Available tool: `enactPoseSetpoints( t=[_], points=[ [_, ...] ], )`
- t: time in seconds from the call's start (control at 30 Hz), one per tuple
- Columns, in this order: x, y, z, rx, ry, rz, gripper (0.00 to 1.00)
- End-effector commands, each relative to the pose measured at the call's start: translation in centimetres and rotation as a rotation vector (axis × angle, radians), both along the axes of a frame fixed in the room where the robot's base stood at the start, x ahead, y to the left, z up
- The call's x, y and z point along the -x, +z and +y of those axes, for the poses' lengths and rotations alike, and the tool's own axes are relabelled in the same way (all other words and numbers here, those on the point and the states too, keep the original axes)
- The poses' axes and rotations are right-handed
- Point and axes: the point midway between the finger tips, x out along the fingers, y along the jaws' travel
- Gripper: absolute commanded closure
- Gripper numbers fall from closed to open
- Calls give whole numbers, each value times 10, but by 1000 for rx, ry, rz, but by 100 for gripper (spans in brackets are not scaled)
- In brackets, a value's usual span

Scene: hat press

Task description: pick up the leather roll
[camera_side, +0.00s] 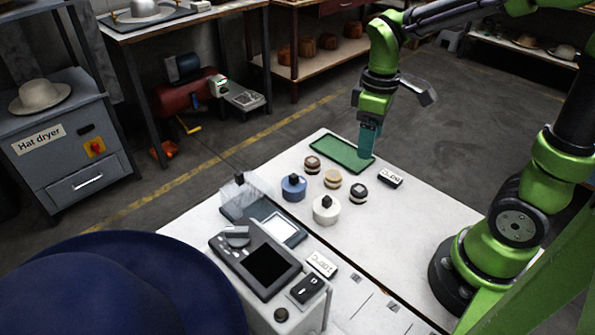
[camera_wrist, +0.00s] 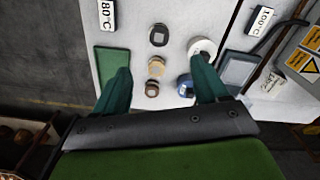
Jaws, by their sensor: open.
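The brown roll (camera_side: 312,163), most likely the leather roll, stands on the white table beside a beige roll (camera_side: 332,179) and a dark grey roll (camera_side: 359,191). In the wrist view, the brown roll (camera_wrist: 152,89) sits below the beige roll (camera_wrist: 156,68), and both appear between my fingers. My gripper (camera_side: 369,145) is open, its teal fingers pointing down near the right end of the green tray, to the right of the brown roll. The wrist view shows the fingers of my gripper (camera_wrist: 160,78) spread wide with nothing held between them.
A green tray (camera_side: 335,152) lies at the table's back edge. A blue round pot (camera_side: 293,189) and a white one (camera_side: 326,211) stand in front of the rolls. A small label sign (camera_side: 390,180) stands at right. A control panel (camera_side: 255,260) and a blue hat (camera_side: 110,290) are nearer.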

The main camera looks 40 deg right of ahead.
Motion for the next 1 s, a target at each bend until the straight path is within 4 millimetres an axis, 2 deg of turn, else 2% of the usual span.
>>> enactPoseSetpoints(
  t=[0.2,0.4,0.67,1.0],
  points=[
    [2,-48,0,-1,-4,8,27],
    [1,-87,0,-2,-5,6,27],
    [1,-108,0,-2,-6,2,27],
    [-1,-153,-3,-2,-5,2,27]
  ],
)
